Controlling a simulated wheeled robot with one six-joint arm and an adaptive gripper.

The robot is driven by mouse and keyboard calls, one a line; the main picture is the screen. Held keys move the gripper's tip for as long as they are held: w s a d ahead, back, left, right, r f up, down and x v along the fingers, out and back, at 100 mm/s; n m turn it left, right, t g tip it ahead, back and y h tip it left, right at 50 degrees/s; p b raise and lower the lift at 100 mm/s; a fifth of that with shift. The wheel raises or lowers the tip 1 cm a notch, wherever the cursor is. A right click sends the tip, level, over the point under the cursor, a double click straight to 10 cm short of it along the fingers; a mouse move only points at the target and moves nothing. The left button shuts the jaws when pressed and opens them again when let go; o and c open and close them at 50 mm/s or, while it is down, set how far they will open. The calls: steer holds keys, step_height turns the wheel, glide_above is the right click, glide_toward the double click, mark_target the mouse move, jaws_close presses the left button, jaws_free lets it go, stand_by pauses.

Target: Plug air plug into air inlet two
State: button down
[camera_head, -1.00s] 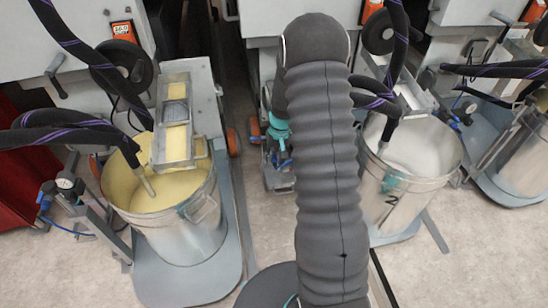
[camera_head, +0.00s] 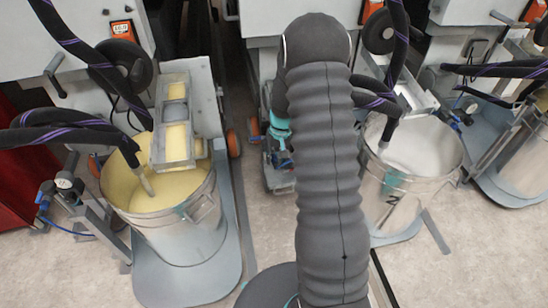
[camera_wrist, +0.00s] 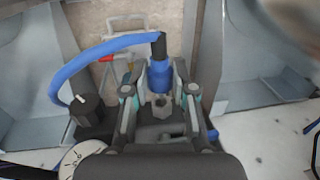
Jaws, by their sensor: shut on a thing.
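In the wrist view, my gripper (camera_wrist: 160,95) points away from the camera with its two fingers on either side of a blue air plug (camera_wrist: 159,75). The gripper is shut on the plug, which has a black upper end. A thick blue hose (camera_wrist: 90,62) arcs from the plug's top down to a black fitting at the left. In the head view, my arm covers the middle, and the gripper and the plug are hidden or too small to tell. I cannot make out air inlet two for certain in either view.
A bucket of yellow paint (camera_head: 190,225) stands at the left and a bucket of pale paint (camera_head: 405,190) at the right, with hoses hanging into both. Grey machine housings (camera_head: 95,25) line the back. A narrow gap of floor (camera_head: 245,150) runs between the stations.

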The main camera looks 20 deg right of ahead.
steer(key=shift+w+d, duration=0.2)
steer(key=shift+w, duration=0.9)
stand_by(0.3)
steer(key=c, duration=0.9)
jaws_free()
steer(key=shift+o, duration=0.2)
step_height(320, 180, up, 12)
steer(key=d, duration=0.1)
steer(key=shift+s+d, duration=0.15)
steer(key=shift+d, duration=0.15)
